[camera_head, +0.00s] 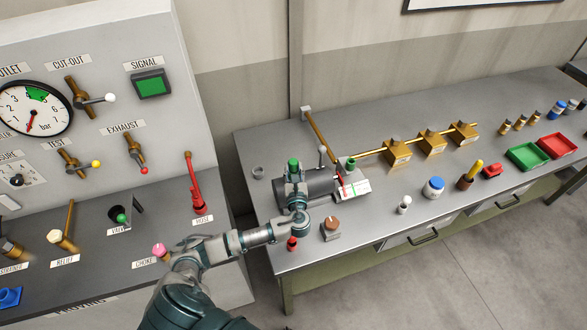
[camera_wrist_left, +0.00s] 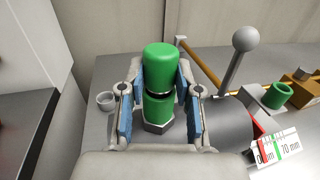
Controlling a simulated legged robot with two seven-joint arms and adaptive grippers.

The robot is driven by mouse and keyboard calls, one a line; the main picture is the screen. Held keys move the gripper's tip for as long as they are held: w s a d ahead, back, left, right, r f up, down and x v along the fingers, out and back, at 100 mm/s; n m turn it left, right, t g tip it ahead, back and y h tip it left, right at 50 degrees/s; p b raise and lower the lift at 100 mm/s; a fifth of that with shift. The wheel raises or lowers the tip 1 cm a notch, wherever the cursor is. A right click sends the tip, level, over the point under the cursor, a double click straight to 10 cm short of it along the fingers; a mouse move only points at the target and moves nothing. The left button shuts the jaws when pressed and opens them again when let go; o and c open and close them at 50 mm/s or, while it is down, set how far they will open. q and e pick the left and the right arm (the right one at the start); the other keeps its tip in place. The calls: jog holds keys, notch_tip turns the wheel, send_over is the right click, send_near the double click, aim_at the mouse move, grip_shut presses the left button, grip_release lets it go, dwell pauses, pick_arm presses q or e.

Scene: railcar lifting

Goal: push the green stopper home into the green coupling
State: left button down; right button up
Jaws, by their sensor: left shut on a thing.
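The green stopper (camera_wrist_left: 160,57) stands upright between the fingers of my left gripper (camera_wrist_left: 158,92) in the left wrist view. Its rounded top also shows in the head view (camera_head: 293,163), above my left gripper (camera_head: 295,178). The gripper is shut on it, with blue pads on both sides. Directly below, past a thin dark and shiny band, is a green sleeve with a grey hexagonal foot, which looks like the green coupling (camera_wrist_left: 158,109). The stopper is in line with it; how deep it sits is hard to tell. My right gripper is not in view.
Right of the gripper lie a dark cylinder (camera_wrist_left: 228,119), an upright lever with a grey ball (camera_wrist_left: 246,39), a green open cup (camera_wrist_left: 279,95) and a millimetre scale (camera_wrist_left: 275,149). A small grey cup (camera_wrist_left: 106,100) stands left. A red-topped piece (camera_head: 292,243) stands near the bench's front edge.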

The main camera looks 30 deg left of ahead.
pick_arm(q)
jog(key=shift+f, duration=0.1)
jog(key=c, duration=0.7)
grip_release()
jog(key=shift+s, duration=0.1)
jog(key=v, duration=1.1)
jog(key=shift+s+d+f, duration=0.1)
jog(key=shift+s+d, duration=0.2)
jog(key=shift+f, duration=0.1)
